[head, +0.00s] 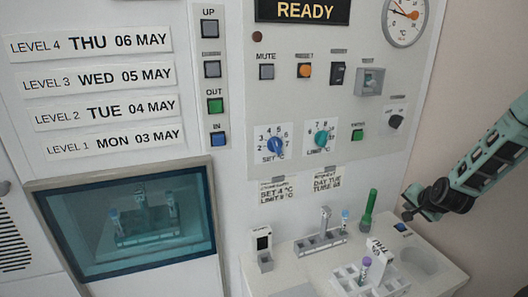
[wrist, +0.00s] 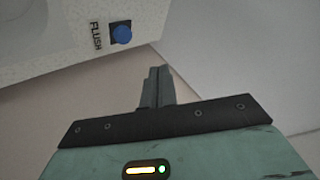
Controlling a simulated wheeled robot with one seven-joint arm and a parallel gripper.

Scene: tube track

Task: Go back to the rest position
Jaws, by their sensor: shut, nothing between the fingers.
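My gripper (head: 407,206) is at the right of the head view, beside the right end of the shelf below the panel. In the wrist view its two fingers (wrist: 157,88) are together with nothing between them. The arm reaches in from the right edge of the head view. The fingers are apart from the blue FLUSH button (wrist: 121,32), which also shows at the shelf's right end in the head view (head: 401,227).
The shelf (head: 425,285) carries a grey tube rack (head: 320,246), a white rack (head: 347,284) with a purple-capped tube (head: 364,268) and a THU tag (head: 379,252), and a green tube (head: 368,208). The panel reads READY (head: 303,11). A dark window (head: 130,222) is at lower left.

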